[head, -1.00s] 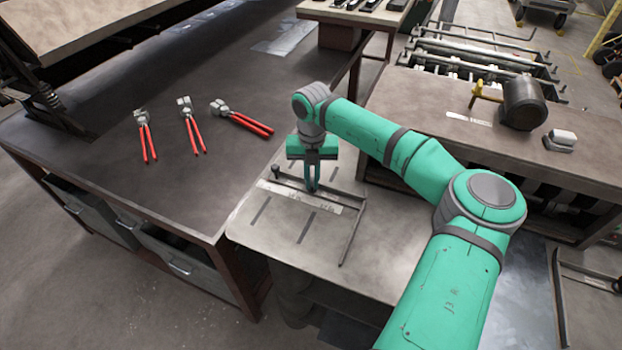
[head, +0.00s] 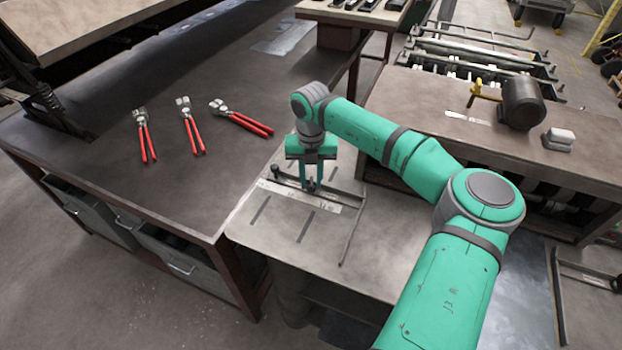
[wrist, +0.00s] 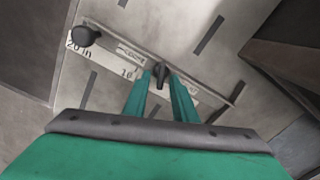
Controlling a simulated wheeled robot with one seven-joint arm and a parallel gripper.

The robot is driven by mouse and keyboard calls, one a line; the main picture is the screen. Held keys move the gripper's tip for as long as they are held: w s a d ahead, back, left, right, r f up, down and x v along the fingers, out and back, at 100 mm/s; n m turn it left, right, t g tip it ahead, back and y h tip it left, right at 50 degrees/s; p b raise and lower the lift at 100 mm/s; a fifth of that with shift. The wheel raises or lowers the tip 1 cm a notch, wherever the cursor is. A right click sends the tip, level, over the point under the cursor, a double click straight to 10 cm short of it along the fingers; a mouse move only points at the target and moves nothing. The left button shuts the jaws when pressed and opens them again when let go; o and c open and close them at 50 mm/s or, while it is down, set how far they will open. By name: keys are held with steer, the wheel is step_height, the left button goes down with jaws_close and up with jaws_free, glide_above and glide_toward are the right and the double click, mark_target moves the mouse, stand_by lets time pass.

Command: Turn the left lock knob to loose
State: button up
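A flat grey plate (head: 330,240) with slots carries a pale ruler strip (head: 300,195) and a dark bar. My gripper (head: 311,187) points down over the bar in the head view. In the wrist view its two green fingers (wrist: 160,85) are apart, with a small dark lever-shaped knob (wrist: 161,74) between their tips. I cannot tell whether the fingers touch it. In the head view the fingers mostly hide this knob. A round black knob (wrist: 86,36) stands at the ruler's left end and also shows in the head view (head: 276,169). I cannot tell which knob is the left lock.
Several red-handled pliers, one pair (head: 190,125) in the middle, lie on the dark bench (head: 200,170) at left. A worktable (head: 430,95) at right holds a dark cylinder (head: 523,102) and a small block (head: 559,139). The plate's front is clear.

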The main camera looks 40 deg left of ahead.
mark_target(311, 183)
steer(key=shift+w, duration=0.15)
steer(key=shift+r, duration=4.05)
